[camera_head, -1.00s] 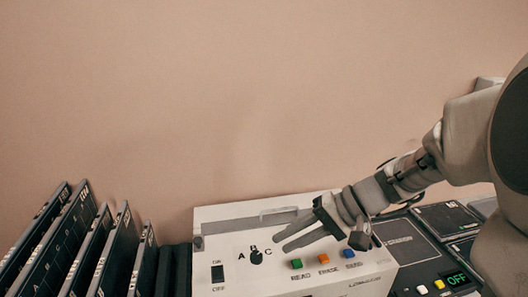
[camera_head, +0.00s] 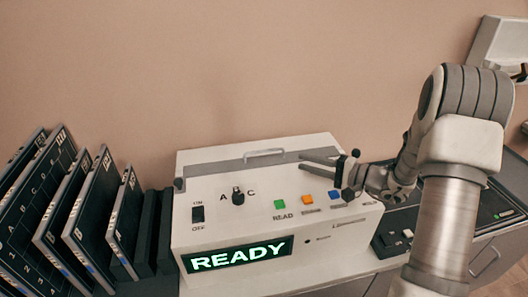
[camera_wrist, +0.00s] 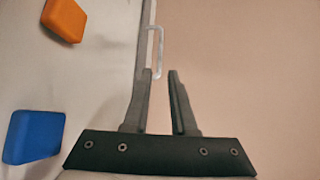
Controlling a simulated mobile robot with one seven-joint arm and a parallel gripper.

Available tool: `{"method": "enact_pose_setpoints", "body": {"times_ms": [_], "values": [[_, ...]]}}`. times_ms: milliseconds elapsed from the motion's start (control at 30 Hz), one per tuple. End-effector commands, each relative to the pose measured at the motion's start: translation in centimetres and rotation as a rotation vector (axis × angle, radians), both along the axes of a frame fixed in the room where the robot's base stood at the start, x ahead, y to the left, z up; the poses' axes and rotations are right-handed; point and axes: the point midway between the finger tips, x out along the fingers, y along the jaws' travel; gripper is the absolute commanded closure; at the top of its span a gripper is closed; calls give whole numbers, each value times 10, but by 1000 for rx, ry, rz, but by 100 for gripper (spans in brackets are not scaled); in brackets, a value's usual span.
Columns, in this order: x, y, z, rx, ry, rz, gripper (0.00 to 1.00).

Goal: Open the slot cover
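The slot cover (camera_head: 229,165) is a grey strip along the top back of the white machine (camera_head: 340,224), with a pale bar handle (camera_head: 264,152) at its middle. The cover looks shut. The handle also shows in the wrist view (camera_wrist: 157,50), just beyond my fingertips. My gripper (camera_head: 302,160) is to the right of the handle, over the machine's top right part, with its fingers pointing left. In the wrist view my gripper (camera_wrist: 160,75) is open, with a gap between its fingers and nothing held. It appears apart from the handle.
The machine has a green button (camera_head: 280,204), an orange button (camera_head: 307,199), a blue button (camera_head: 334,195), a black knob (camera_head: 238,196), a switch (camera_head: 198,214) and a lit READY display (camera_head: 238,255). Dark panels (camera_head: 92,213) stand at left. A plain wall rises behind.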

Motion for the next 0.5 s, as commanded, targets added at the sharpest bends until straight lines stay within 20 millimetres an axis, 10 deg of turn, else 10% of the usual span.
{"method": "enact_pose_setpoints", "body": {"times_ms": [500], "values": [[60, 94, -14, -1, 1, 4, 75]]}}
